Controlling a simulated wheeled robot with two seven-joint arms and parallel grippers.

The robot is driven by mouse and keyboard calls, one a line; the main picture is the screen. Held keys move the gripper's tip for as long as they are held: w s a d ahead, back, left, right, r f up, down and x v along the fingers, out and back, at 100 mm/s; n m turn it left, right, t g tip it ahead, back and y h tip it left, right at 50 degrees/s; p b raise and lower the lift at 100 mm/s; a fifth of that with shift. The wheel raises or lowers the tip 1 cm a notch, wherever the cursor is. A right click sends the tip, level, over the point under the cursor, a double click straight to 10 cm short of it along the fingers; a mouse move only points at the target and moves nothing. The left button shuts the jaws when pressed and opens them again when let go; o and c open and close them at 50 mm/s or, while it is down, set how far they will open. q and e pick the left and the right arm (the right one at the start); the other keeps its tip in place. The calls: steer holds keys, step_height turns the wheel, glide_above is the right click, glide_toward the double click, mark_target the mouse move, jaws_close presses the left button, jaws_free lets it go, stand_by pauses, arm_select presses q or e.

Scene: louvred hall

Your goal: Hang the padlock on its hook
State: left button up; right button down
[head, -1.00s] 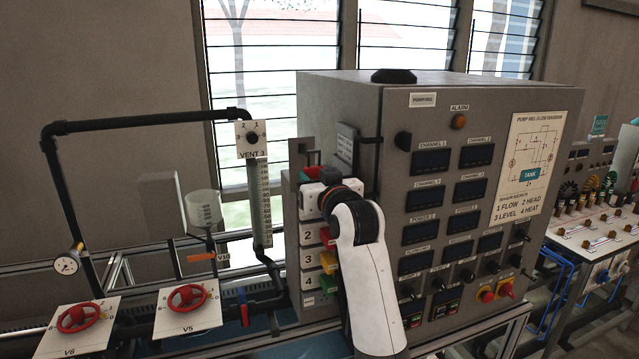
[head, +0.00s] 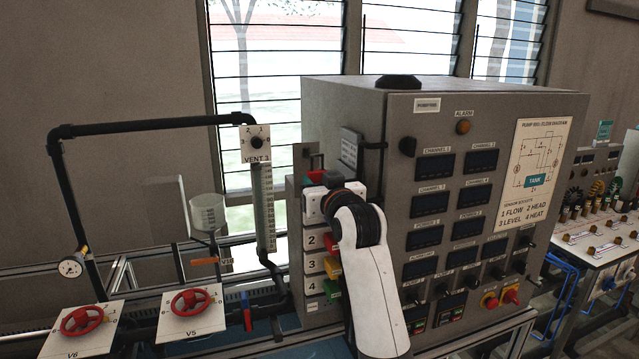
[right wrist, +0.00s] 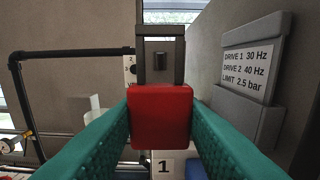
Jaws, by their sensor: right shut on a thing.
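The red padlock body (right wrist: 160,117) is held between the teal fingers of my right gripper (right wrist: 160,125). It looks upright. In the head view the padlock (head: 317,178) and right gripper (head: 312,181) show small at the left side of the grey cabinet, above the numbered row. A dark grey squared frame (right wrist: 143,58), seemingly the shackle, rises above the red body. A dark peg (right wrist: 159,61), likely the hook, shows inside that frame on a grey plate. I cannot tell whether the shackle is around the peg or only in front of it. My left gripper is out of view.
A label holder (right wrist: 250,75) on the cabinet side stands close at the right. Tags numbered 2 to 4 (head: 312,263) with coloured pieces lie below. A vent gauge tube (head: 263,205) and black piping (head: 150,124) stand to the left.

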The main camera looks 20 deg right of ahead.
mark_target(306, 169)
steer(key=shift+w+a, duration=0.1)
steer(key=shift+w, duration=2.6)
steer(key=shift+f, duration=0.1)
steer(key=shift+f, duration=0.4)
steer(key=shift+f, duration=0.15)
steer(key=c, duration=0.9)
jaws_free()
steer(key=shift+o, duration=0.2)
